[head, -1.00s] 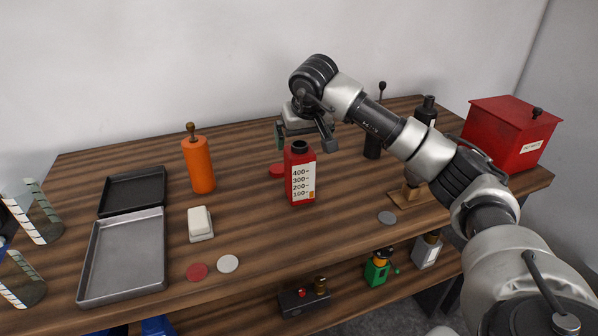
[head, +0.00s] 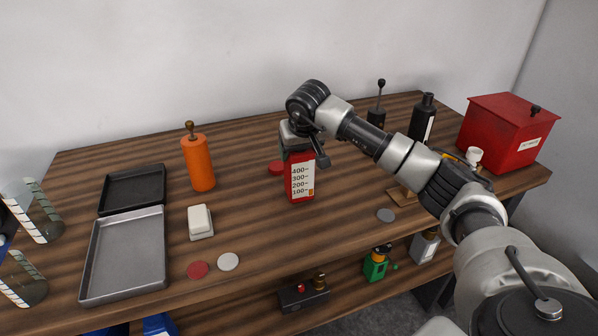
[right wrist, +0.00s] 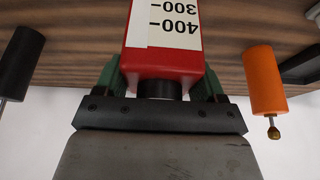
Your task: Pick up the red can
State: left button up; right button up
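The red can (head: 300,182) stands upright near the middle of the wooden table in the head view. It has a white scale label on its front and a dark neck. My right gripper (head: 299,150) is over its top, pointing down. In the right wrist view the can (right wrist: 164,60) sits between the two green fingers of the gripper (right wrist: 162,88), one on each side of its upper part. The fingers are spread about the can's width; I cannot tell whether they touch it. My left gripper is not in view.
A red disc (head: 277,168) lies just left of the can. An orange cylinder (head: 199,163), a white block (head: 200,221) and a metal tray (head: 123,258) are further left. A black bottle (head: 421,117) and a red box (head: 500,135) stand on the right.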

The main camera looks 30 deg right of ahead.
jog(key=c, duration=0.9)
jog(key=shift+o, duration=0.2)
jog(key=shift+r, duration=0.1)
